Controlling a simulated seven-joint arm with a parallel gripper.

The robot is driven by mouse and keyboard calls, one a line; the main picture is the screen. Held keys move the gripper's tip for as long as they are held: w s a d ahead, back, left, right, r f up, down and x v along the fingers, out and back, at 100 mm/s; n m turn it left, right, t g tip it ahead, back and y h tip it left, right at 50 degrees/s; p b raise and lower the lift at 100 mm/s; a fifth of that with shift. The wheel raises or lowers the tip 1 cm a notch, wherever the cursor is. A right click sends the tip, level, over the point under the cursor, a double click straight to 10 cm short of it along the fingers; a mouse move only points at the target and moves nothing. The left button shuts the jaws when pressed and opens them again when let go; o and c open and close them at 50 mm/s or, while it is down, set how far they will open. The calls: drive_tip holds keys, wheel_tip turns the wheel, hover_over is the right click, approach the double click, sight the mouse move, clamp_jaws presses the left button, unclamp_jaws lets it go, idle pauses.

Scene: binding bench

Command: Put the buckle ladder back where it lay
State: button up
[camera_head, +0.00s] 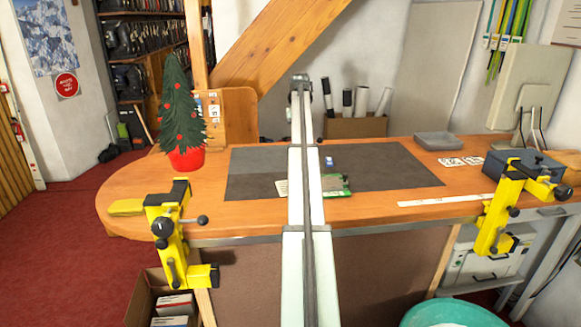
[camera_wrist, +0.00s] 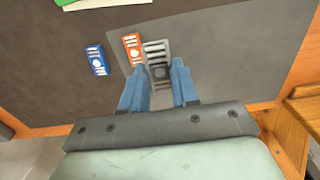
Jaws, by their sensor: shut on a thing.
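The grey buckle ladder (camera_wrist: 157,52) shows between the fingers of my gripper (camera_wrist: 159,82) in the wrist view. The gripper is shut on it, and its near end is partly hidden between the blue-grey fingers. An orange ladder (camera_wrist: 132,46) lies close beside it on the left, and a blue ladder (camera_wrist: 96,60) lies further left on the dark mat (camera_wrist: 45,85). I cannot tell whether the grey ladder touches the surface below. In the head view my arm hides the grey and orange ladders; the small blue piece (camera_head: 328,161) shows right of the arm.
The mat (camera_head: 390,165) covers the middle of the wooden bench (camera_head: 130,195). A small Christmas tree (camera_head: 176,105) stands left. Yellow clamps (camera_head: 172,240) (camera_head: 500,215) flank the front edge. A green item (camera_head: 338,192), grey tray (camera_head: 437,141) and white ruler (camera_head: 440,200) lie on the right.

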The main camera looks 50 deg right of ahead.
drive_tip(key=w+f, duration=0.1)
drive_tip(key=f, duration=0.2)
drive_tip(key=w+f, duration=0.1)
drive_tip(key=f, duration=0.2)
drive_tip(key=w+a+f, duration=0.1)
drive_tip(key=f, duration=0.3)
drive_tip(key=shift+w+f, duration=0.1)
drive_tip(key=shift+w, duration=0.15)
drive_tip(key=shift+f, duration=0.15)
drive_tip(key=o, duration=0.9)
wheel_tip(320, 180, up, 12)
drive_tip(key=shift+r, duration=0.2)
idle(0.6)
